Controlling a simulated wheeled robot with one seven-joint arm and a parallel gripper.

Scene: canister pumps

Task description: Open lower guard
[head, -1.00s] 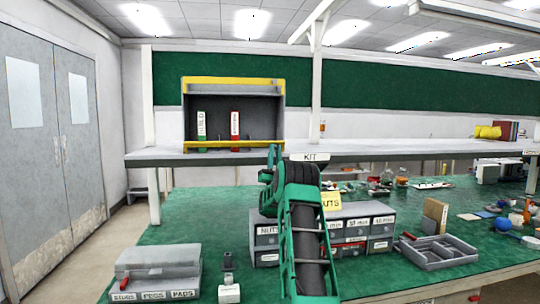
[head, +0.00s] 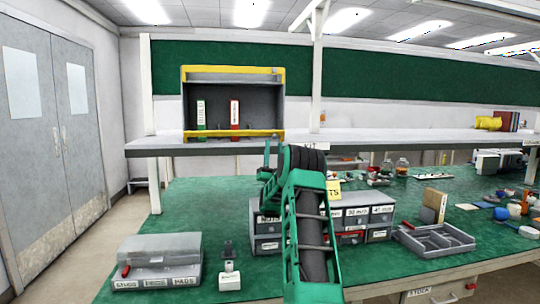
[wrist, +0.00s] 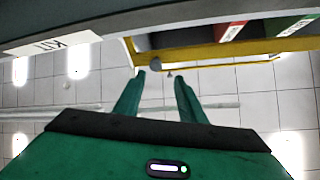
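The lower guard is a yellow bar (head: 232,133) across the bottom front of a grey cabinet on the raised shelf. In the wrist view the yellow bar (wrist: 205,59) appears upside down, beyond my fingertips. A small round grey piece (wrist: 156,64) shows near its end. My gripper (wrist: 160,77) is open and empty, with a clear gap between its green fingers. In the head view my gripper (head: 267,147) is just below the shelf edge, right of the bar's middle in the picture. I see no contact with the bar.
The shelf front edge (head: 200,148) runs close to my gripper. A red binder (head: 235,112) and a green-labelled one (head: 201,114) stand in the cabinet. Below are a drawer unit (head: 380,216), a grey case (head: 158,262) and a divided tray (head: 435,240).

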